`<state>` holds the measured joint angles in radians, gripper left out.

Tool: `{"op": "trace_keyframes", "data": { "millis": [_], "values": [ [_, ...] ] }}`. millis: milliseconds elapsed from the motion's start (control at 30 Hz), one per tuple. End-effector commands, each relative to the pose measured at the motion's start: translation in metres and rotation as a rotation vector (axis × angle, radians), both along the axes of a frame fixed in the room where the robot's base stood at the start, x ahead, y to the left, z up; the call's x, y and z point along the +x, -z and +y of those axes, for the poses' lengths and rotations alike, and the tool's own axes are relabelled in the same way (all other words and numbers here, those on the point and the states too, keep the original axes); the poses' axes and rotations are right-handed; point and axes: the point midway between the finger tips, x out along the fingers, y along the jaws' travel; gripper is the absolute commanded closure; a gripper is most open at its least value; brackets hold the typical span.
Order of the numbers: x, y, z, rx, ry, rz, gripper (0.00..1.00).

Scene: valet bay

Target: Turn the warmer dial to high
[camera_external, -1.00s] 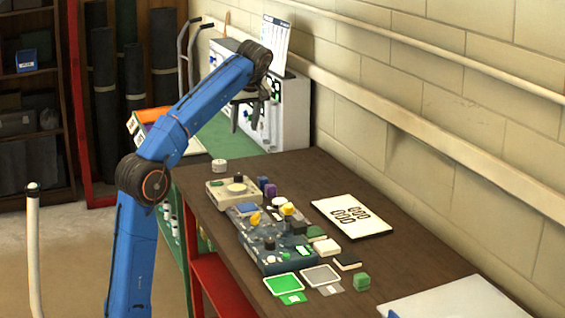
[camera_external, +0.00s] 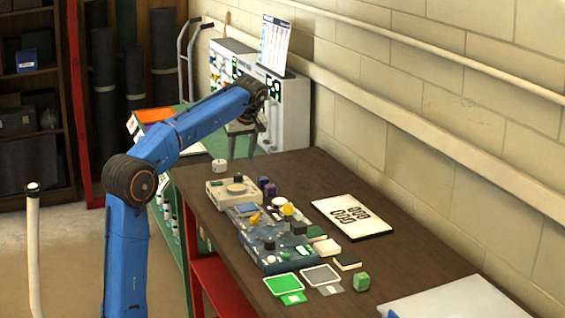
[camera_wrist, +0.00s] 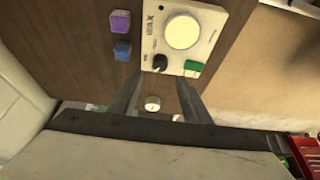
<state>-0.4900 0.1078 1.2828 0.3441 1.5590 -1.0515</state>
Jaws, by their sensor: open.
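The warmer (camera_external: 228,197) is a pale box with a round plate on top, at the far left end of the brown table. In the wrist view its pale panel (camera_wrist: 208,20) shows the round white plate (camera_wrist: 183,32), a small black dial (camera_wrist: 160,63) and a green patch beside the dial. The dial's exact setting is too small to read. My gripper (camera_external: 240,150) is above the table's far end, behind the warmer. In the wrist view my gripper (camera_wrist: 158,80) is open and empty, its fingertips apart, with the dial just beyond the gap between them.
A white round knob-like piece (camera_external: 219,165) stands behind the warmer; it shows between my fingers (camera_wrist: 152,104). Purple (camera_wrist: 120,22) and blue (camera_wrist: 122,51) blocks sit beside the warmer. A white machine (camera_external: 294,120) stands behind.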

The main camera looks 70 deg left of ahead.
Motion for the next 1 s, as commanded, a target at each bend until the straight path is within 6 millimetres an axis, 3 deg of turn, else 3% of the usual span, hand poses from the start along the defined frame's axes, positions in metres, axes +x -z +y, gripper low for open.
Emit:
{"op": "trace_keyframes", "data": {
  "millis": [300,500,933,1000],
  "values": [
    [-0.001,0.051,0.021,-0.001,-0.001,0.003,0.56],
    [0.0,0.071,0.029,0.0,0.0,0.001,0.56],
    [0.0,0.078,0.032,0.0,0.0,0.0,0.56],
    [0.0,0.078,0.032,0.0,0.0,0.0,0.73]
  ]
}}
